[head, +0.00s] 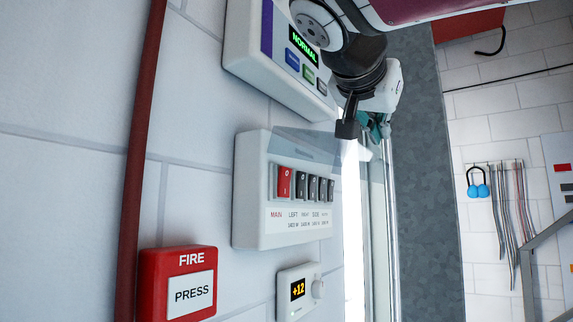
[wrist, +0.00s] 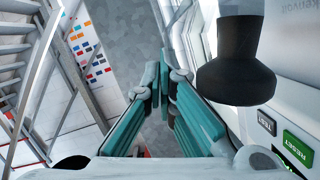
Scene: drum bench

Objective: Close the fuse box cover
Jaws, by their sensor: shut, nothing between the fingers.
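The white fuse box (head: 250,190) is on the tiled wall in the head view. It has a red MAIN switch (head: 284,182) and several dark switches (head: 314,188) above printed labels. Its see-through grey-blue cover (head: 304,146) stands out from the top of the box, so it is open and the switches are uncovered. The teal fingers (wrist: 163,85) are shut and empty in the wrist view, where I cannot make out the fuse box.
An alarm panel (head: 243,62) reading NORMAL is above the fuse box. A red FIRE box (head: 148,285) and a thermostat (head: 284,292) are below. A dark red pipe (head: 143,130) runs at left. Blue ear defenders (head: 478,191) and cables hang on the far wall.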

